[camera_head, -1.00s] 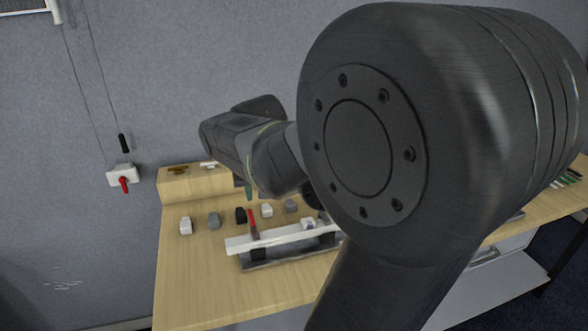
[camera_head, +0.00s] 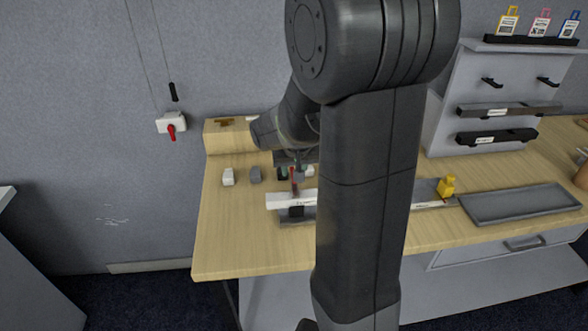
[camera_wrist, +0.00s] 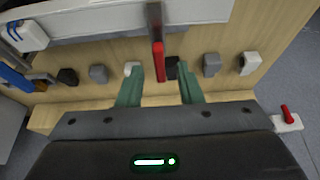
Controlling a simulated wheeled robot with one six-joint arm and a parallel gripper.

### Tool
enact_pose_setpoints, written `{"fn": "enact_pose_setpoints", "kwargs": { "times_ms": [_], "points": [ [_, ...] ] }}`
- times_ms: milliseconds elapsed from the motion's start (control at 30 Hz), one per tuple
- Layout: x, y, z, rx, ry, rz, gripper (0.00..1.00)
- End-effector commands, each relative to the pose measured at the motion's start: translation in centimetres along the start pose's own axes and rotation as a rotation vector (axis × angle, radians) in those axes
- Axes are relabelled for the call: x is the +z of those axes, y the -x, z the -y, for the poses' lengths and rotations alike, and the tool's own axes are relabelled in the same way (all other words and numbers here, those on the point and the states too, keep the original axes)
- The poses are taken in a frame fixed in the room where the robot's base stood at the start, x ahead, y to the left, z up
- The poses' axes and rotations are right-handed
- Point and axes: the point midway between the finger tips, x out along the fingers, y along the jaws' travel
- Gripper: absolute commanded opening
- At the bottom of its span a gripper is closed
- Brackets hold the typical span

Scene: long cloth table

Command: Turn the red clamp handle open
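The red clamp handle (camera_head: 293,179) stands up from the white bar (camera_head: 285,203) of the fixture on the table, seen left of my arm. In the wrist view the red handle (camera_wrist: 158,60) lies between the two green fingertips of my gripper (camera_wrist: 160,72), with a visible gap on each side. My gripper is open and holds nothing. In the head view the gripper (camera_head: 297,160) is small and partly hidden, just above and behind the handle. The pivot of the handle is too small to make out.
Several small grey, white and black blocks (camera_head: 228,177) stand in a row behind the fixture. A wooden box (camera_head: 229,138) is at the back left corner. A wall box with a red lever (camera_head: 171,131) hangs left. A grey tray (camera_head: 520,203) and yellow piece (camera_head: 446,187) are right.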

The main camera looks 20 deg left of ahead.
Motion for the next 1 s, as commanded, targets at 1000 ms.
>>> {"fn": "enact_pose_setpoints", "kwargs": {
  "times_ms": [1000],
  "points": [
    [0.07,-1.29,0.06,0.012,-0.028,-0.001,0.0]
  ]
}}
